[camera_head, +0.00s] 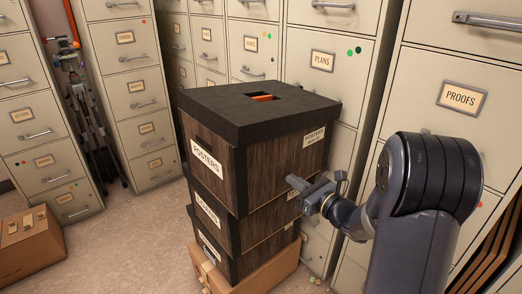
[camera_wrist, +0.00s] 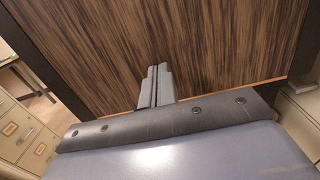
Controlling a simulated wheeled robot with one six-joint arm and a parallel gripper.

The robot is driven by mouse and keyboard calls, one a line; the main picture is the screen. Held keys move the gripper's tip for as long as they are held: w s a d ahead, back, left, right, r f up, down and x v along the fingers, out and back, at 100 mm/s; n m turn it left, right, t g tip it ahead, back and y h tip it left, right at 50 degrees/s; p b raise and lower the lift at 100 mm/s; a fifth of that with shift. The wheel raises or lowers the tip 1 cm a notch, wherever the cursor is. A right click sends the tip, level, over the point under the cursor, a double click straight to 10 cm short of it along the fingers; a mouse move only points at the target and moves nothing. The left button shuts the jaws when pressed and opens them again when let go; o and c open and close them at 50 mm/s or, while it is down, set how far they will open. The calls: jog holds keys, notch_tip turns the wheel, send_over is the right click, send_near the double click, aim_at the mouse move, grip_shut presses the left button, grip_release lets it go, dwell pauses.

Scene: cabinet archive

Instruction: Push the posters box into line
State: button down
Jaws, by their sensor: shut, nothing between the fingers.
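The posters box (camera_head: 215,165) is the top box of a stack, dark wood-grained with a black lid and a white "POSTERS" label. It sits on another wood-grained box (camera_head: 212,215) and appears slightly turned or offset from it. My gripper (camera_head: 296,184) is shut and empty at the right side of the posters box, near its lower part. In the wrist view the shut fingers (camera_wrist: 155,85) point at the wood-grained face of the posters box (camera_wrist: 170,40). They are touching it or very close; I cannot tell which.
A third wood-grained box (camera_head: 213,258) and a brown carton (camera_head: 268,277) form the base of the stack. Filing cabinets (camera_head: 130,90) stand behind, and a "PROOFS" cabinet (camera_head: 440,60) is at the right. Another carton (camera_head: 30,245) is on the floor at left. Floor (camera_head: 130,235) left of the stack is clear.

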aim_at(282, 173)
jog(key=shift+w+a, duration=0.1)
jog(key=shift+b+x, duration=0.35)
jog(key=shift+x, duration=2.15)
jog(key=v, duration=0.7)
jog(key=shift+b, duration=0.3)
jog(key=p+v, duration=0.1)
jog(key=v, duration=1)
jog(key=shift+w, duration=0.15)
jog(key=x, duration=1.3)
jog(key=shift+w+a+b, duration=0.3)
jog(key=shift+b, duration=0.1)
